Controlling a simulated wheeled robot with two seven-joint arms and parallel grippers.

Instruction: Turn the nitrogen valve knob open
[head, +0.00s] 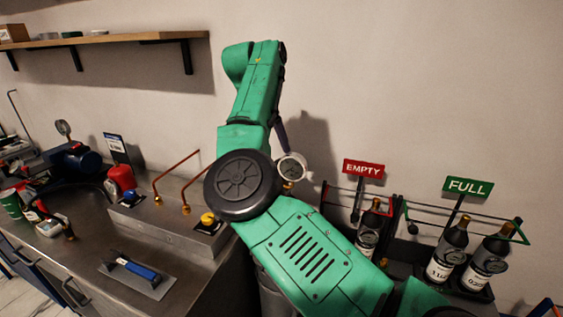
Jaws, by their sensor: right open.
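A yellow knob (208,219) sits on a dark plate on a raised steel ledge (160,225), left of my right arm's round joint. A blue knob (131,196) sits further left on the same ledge. I cannot read which knob is for nitrogen. A white-faced gauge (293,166) shows just right of my right arm, partly hidden. My right arm crosses the middle of the head view and rises above the ledge; its gripper is mostly hidden behind the arm, and its fingertips are not clear. I see no contact with either knob. My left gripper is out of view.
Two copper pipes (177,164) rise behind the knobs. A blue-handled trowel (138,272) lies on the steel bench. A red container (122,178) stands at left. At right are bottles in racks under EMPTY (363,168) and FULL (468,187) signs. A wooden shelf (110,38) hangs above.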

